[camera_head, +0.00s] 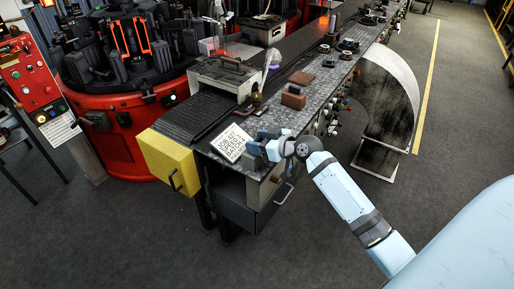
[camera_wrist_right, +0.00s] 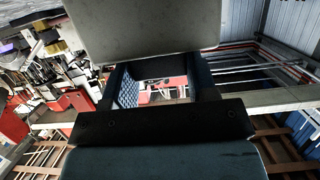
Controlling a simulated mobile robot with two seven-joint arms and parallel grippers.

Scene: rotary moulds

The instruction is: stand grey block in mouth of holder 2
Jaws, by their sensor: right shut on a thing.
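I see no separate grey block. Two brown blocks (camera_head: 293,97) (camera_head: 301,78) stand on the bench, apart from the gripper; they may be holders, but no number is readable. My left gripper is out of view.
The speckled bench top (camera_head: 262,118) runs away to the back, with several small parts on it. A grey machine part (camera_head: 222,75) and a brass-coloured item (camera_head: 256,98) stand near the gripper. The floor in front is clear.

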